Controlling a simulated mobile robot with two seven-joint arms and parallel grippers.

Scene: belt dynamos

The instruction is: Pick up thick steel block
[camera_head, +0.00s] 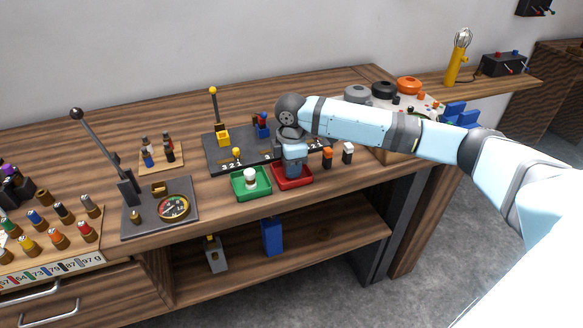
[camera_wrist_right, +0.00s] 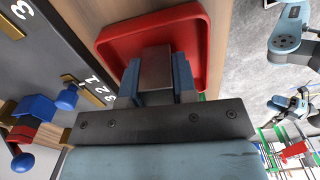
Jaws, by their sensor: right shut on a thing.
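The thick steel block (camera_wrist_right: 155,68) is a plain grey block in the right wrist view. It sits between the two blue fingers of my right gripper (camera_wrist_right: 157,82), which is shut on it. Behind it is the red tray (camera_wrist_right: 113,42). In the head view the red tray (camera_head: 302,181) is under my right gripper (camera_head: 293,172), and the hand hides the block there. I cannot tell whether the block touches the tray floor. My left gripper is in neither view.
A green tray (camera_head: 238,190) with a white-topped piece (camera_head: 250,178) stands left of the red tray. A dark board (camera_head: 222,152) with yellow and blue parts lies behind. An orange-topped block (camera_head: 327,158) and a white-topped block (camera_head: 348,152) stand to the right.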

